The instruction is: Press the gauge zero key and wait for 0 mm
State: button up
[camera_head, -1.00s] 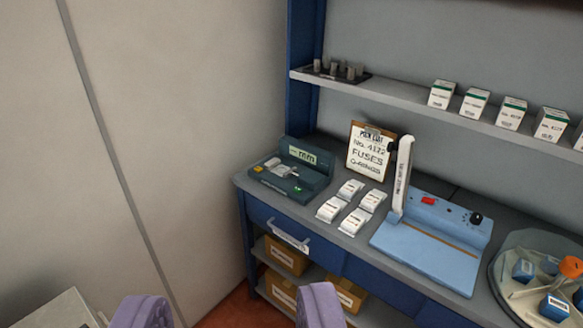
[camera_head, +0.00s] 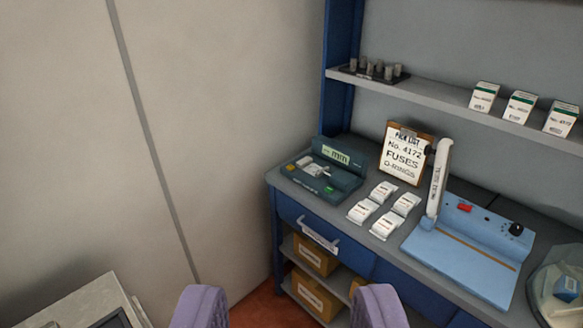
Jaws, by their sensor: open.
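The gauge (camera_head: 322,172) is a dark green-grey device at the left end of the bench. Its raised display (camera_head: 336,155) shows "mm"; any digits are too small to read. A yellow key (camera_head: 291,167), a small green spot (camera_head: 330,189) and pale parts are on its top; I cannot tell which key is the zero key. My gripper (camera_head: 287,308) is open at the bottom edge, its two purple fingers apart with nothing between them. It appears well short of the gauge, and nothing hides the gauge.
White packets (camera_head: 383,208) lie right of the gauge, before a clipboard (camera_head: 404,158) reading "FUSES". A blue device with an upright white arm (camera_head: 439,178) stands further right. Boxes (camera_head: 520,106) line the shelf. A pale cabinet (camera_head: 85,305) is at lower left.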

grip_shut()
dwell(1.9)
